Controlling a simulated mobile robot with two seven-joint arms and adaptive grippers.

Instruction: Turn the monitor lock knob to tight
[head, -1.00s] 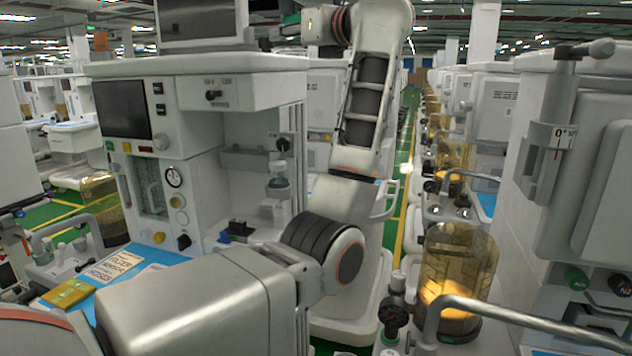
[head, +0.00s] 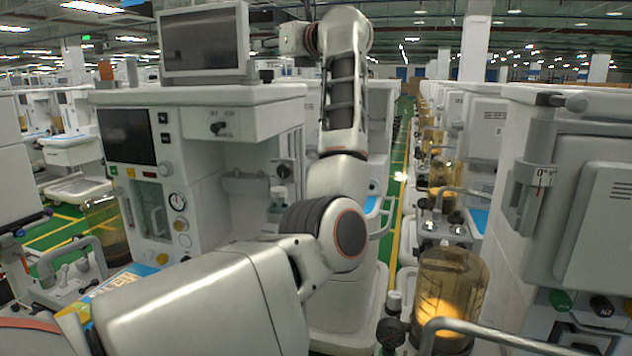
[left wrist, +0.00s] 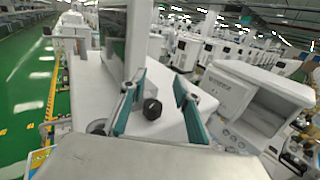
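The monitor (head: 203,40) stands on top of the anaesthesia cart at the left of the head view. A black knob (left wrist: 152,109) shows in the left wrist view above the cart's white top, close to the monitor's post (left wrist: 138,40). My left gripper (left wrist: 157,84) is open, with two teal fingers on either side of the knob in that view. No contact with the knob shows, and its depth between the fingers is hard to tell. In the head view my left arm reaches up and over to the monitor's right side; the fingertips are not clear there. My right gripper is not in view.
The cart's white top (head: 120,97) lies below the monitor. Another cart (head: 560,200) stands close at the right, with an amber canister (head: 450,290) at its front. A green aisle runs between the rows. A white open-fronted cabinet (left wrist: 265,105) is at the right of the wrist view.

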